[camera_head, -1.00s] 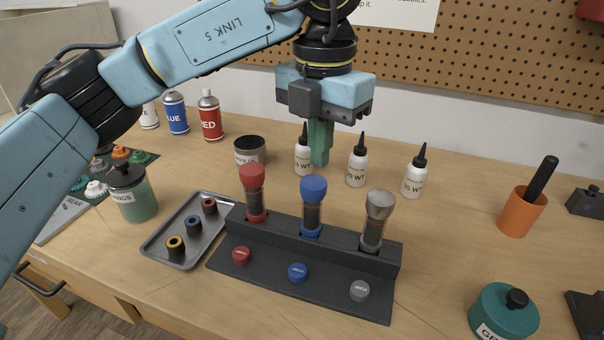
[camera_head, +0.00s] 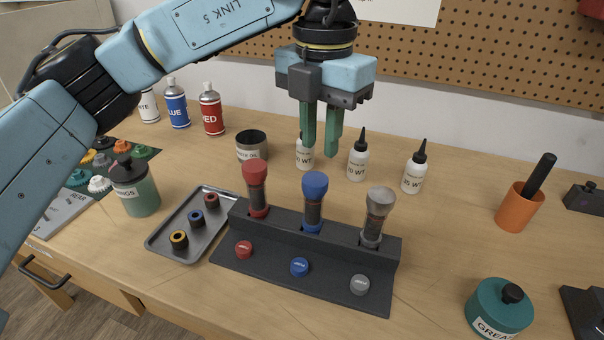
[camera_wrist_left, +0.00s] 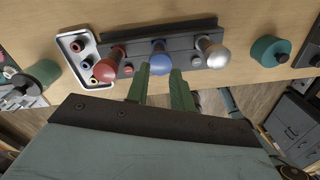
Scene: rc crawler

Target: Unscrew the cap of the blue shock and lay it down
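The blue shock (camera_head: 313,212) stands upright in the middle of a dark rack (camera_head: 330,245), with its blue cap (camera_head: 315,185) on top. The cap also shows in the left wrist view (camera_wrist_left: 160,68), seen between the two fingertips. My left gripper (camera_head: 320,150) points down with its green fingers apart and empty. It is above the blue cap and not touching it. A red-capped shock (camera_head: 256,175) stands to the left and a grey-capped shock (camera_head: 379,200) to the right.
Red (camera_head: 243,249), blue (camera_head: 299,267) and grey (camera_head: 359,285) discs lie on the rack's front plate. A grey tray (camera_head: 160,245) with small rings is at left. White bottles (camera_head: 412,178) stand behind. A green jar (camera_head: 498,312) and orange cup (camera_head: 518,213) are at right, with bare table between.

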